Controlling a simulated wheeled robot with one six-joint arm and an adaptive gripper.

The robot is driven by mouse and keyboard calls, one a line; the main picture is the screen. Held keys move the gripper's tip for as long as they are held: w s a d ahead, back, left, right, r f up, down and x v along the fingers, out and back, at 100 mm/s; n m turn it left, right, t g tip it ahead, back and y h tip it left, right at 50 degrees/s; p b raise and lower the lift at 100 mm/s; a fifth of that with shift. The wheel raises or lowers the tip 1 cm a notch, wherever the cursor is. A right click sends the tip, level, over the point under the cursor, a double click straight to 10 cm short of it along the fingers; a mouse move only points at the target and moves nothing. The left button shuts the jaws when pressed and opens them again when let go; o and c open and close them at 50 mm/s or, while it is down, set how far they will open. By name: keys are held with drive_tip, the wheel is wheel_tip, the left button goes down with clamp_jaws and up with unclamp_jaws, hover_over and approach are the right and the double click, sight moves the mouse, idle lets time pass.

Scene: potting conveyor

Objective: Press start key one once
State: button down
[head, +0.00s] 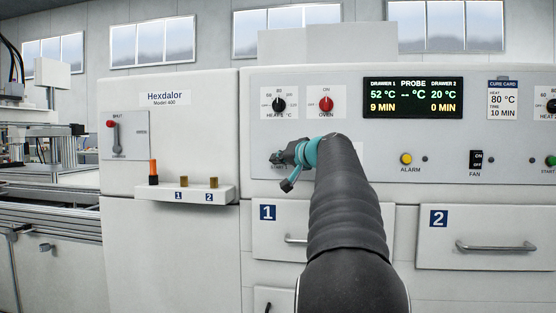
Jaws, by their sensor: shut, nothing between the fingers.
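My gripper (279,158) is in front of the control panel, at the left end of its lower row, above drawer 1. It looks shut and holds nothing. A green key (551,160) with a "START" label sits at the far right edge of the panel. The display (413,98) reads 52 °C and 9 MIN for drawer 1, and 20 °C and 0 MIN for drawer 2.
Above my gripper are the black heat knob (279,104) and red oven knob (326,104). The yellow alarm button (406,159) and fan switch (480,159) are to the right. Drawer 2 (440,225) is shut. A small shelf (200,194) holding an orange-topped tool (153,172) juts out at left.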

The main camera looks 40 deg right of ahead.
drive_tip(key=shift+s+a+b, duration=1.6)
drive_tip(key=shift+a+b, duration=0.05)
drive_tip(key=shift+a, duration=0.25)
wheel_tip(320, 180, down, 10)
drive_tip(key=d+m+g, duration=0.2)
drive_tip(key=g, duration=0.1)
drive_tip(key=s+a+f+g, duration=0.2)
drive_tip(key=s+a+f, duration=0.15)
drive_tip(key=f, duration=0.35)
drive_tip(key=s+a+f+g, duration=0.2)
drive_tip(key=a+f, duration=0.3)
drive_tip(key=f, duration=0.1)
drive_tip(key=s+a+f+n+g, duration=0.1)
drive_tip(key=s+a+f+n, duration=0.2)
drive_tip(key=s+a+f, duration=0.2)
drive_tip(key=s+a+f+n+g, duration=0.1)
drive_tip(key=s+a+f+n, duration=0.2)
drive_tip(key=s+a+f, duration=0.3)
drive_tip(key=s+a+f+n+g+y+p, duration=0.1)
drive_tip(key=s+a+f+n, duration=0.3)
drive_tip(key=s+a, duration=0.7)
drive_tip(key=shift+s+a+f+g, duration=0.4)
drive_tip(key=shift+a+f, duration=0.65)
drive_tip(key=shift+a, duration=2.4)
